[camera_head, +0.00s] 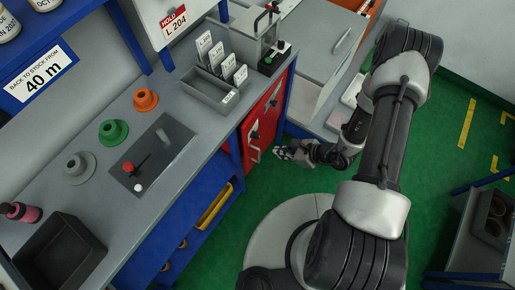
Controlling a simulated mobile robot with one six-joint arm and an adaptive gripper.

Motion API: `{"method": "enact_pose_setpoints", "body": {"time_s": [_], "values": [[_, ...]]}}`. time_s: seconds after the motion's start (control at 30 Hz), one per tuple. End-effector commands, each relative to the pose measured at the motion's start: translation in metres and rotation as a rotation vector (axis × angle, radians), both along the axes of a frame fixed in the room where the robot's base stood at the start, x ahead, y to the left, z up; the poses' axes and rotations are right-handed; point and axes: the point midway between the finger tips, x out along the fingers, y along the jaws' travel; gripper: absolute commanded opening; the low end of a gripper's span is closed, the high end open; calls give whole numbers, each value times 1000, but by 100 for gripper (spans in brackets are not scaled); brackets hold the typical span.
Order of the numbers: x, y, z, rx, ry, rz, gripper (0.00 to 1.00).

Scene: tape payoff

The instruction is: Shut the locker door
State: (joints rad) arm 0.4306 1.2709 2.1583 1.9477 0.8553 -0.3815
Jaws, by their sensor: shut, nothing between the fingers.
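My gripper (281,152) is shut and empty, low over the green floor at the middle of the camera_head view, pointing left. It is just right of the red front (263,120) under the bench end, and I cannot tell whether it touches it. The red front has dark fittings and a pale handle. A grey panel (318,42) with a long bar handle is farther back, beyond my gripper. Light-coloured items (354,92) show beside it, partly hidden by my arm. I cannot tell for sure which of these is the locker door or how far it stands open.
The grey bench (205,128) on the left carries a file tray (215,92), coloured spools (113,132) and a dark bin (60,253). A blue-framed cart (488,220) stands at the right. Green floor (465,160) is free between cart and arm.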

Motion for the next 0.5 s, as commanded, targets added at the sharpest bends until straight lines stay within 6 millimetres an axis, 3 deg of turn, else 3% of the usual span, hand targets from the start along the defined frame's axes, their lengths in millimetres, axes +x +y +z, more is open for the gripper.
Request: {"method": "enact_pose_setpoints", "body": {"time_s": [0.4,0.5], "values": [[30,52,-62,0,-1,8,0],[39,66,-67,0,-3,8,0]]}}
